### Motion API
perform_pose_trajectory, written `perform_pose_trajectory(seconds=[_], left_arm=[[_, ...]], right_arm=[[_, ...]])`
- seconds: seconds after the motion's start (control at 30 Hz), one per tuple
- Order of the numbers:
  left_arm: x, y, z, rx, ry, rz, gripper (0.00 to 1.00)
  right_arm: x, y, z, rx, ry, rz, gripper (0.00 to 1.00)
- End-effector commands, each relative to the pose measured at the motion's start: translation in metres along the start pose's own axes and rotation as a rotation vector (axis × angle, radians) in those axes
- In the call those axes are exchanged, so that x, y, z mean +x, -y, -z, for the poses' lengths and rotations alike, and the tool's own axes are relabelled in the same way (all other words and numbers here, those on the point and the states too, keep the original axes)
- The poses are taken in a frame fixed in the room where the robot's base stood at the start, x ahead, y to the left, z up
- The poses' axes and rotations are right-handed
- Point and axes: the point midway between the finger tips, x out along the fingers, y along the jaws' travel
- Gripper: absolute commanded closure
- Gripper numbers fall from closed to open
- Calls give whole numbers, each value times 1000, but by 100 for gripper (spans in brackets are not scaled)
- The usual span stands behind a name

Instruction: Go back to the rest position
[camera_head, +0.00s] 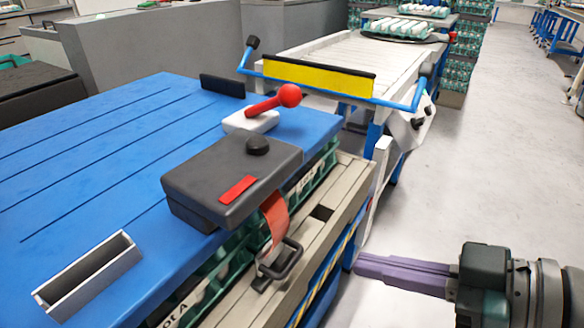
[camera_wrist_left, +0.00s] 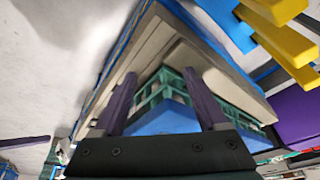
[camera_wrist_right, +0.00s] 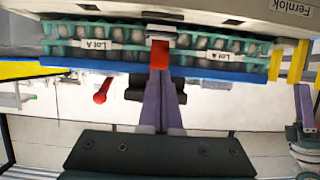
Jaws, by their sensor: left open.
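My right gripper (camera_head: 362,262) is at the lower right in the head view, with its purple fingers pointing left. In the right wrist view its fingers (camera_wrist_right: 160,88) lie together with nothing seen between them. A red strap (camera_head: 275,217) hangs from the dark grey box to a black buckle (camera_head: 280,260); the right fingertips are apart from it. My left gripper (camera_wrist_left: 160,76) shows only in the left wrist view, its two purple fingers spread and empty. Beyond them are a corner of a cart and green trays (camera_wrist_left: 150,95).
A blue-topped cart (camera_head: 90,130) fills the left, bearing a dark grey box (camera_head: 225,180), a red-knobbed lever (camera_head: 288,96) and a grey metal channel (camera_head: 90,275). Green egg trays sit under its edge. A roller conveyor (camera_head: 340,55) stands behind. Grey floor (camera_head: 480,150) is clear at right.

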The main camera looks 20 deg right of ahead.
Motion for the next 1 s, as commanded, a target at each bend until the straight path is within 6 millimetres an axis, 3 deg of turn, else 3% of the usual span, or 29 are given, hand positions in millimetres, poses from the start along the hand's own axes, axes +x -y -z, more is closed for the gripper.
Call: perform_pose_trajectory(seconds=[0.4, 0.53, 0.67, 0.8, 0.87, 1.0], left_arm=[[0, 0, 0, 0, 0, 0, 25], [-15, 0, 5, 0, 1, 0, 25], [-59, 2, 19, 0, 2, 0, 25], [-122, 4, 39, 0, 1, 0, 25], [-146, 5, 47, 0, -1, 0, 25], [-196, 7, 63, 0, -2, 1, 25]], right_arm=[[0, 0, 0, 0, 0, 0, 100], [0, 12, 15, 10, 17, 11, 100], [-1, 48, 60, 34, 91, 33, 100], [-16, 81, 128, 58, 230, 8, 100], [-29, 85, 154, 73, 302, -26, 100], [-75, 80, 198, 130, 487, -140, 100]])
